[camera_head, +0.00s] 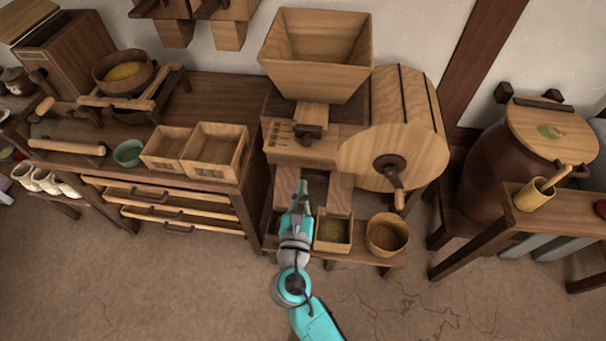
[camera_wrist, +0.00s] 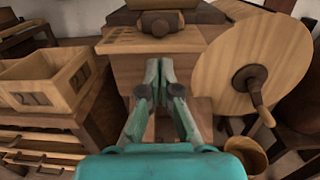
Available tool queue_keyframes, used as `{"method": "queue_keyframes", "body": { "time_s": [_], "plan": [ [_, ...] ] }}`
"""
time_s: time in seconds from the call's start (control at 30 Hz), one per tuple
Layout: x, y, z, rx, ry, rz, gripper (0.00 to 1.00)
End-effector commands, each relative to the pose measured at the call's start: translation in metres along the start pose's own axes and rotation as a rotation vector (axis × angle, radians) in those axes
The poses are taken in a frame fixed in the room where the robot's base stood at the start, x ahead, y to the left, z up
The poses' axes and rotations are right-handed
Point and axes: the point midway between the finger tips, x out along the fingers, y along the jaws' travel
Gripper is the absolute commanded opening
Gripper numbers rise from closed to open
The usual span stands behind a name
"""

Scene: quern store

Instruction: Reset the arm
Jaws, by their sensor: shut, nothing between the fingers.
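My gripper (camera_head: 300,190) is at the end of my teal arm, in front of the wooden mill (camera_head: 315,150) with its square hopper (camera_head: 318,55) and round drum (camera_head: 395,145). In the wrist view my gripper (camera_wrist: 165,70) points at the mill's wooden front (camera_wrist: 150,75), with the crank wheel (camera_wrist: 255,70) to the right. The fingers are shut with nothing between them. Whether the fingertips touch the mill cannot be told. My arm partly hides the small boxes below the mill.
A workbench (camera_head: 215,85) on the left carries two wooden boxes (camera_head: 215,150), a green bowl (camera_head: 128,152) and a rolling pin (camera_head: 65,147). A small box (camera_head: 333,245) and a round tub (camera_head: 387,234) stand below the mill. A lidded barrel (camera_head: 500,170) and side table (camera_head: 560,215) are right. Front floor is clear.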

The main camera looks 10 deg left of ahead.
Motion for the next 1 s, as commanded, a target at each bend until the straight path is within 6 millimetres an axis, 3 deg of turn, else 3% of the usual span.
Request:
{"method": "queue_keyframes", "body": {
  "time_s": [0.2, 0.57, 0.77, 1.0],
  "plan": [
    [-0.019, 0.001, 0.000, 0.001, 0.000, 0.001, 0.00],
    [-0.024, -0.005, -0.004, 0.019, 0.010, 0.002, 0.00],
    [-0.050, -0.046, -0.042, 0.242, 0.113, 0.020, 0.00],
    [-0.114, -0.108, -0.087, 0.730, 0.282, -0.004, 0.00]
  ]
}}
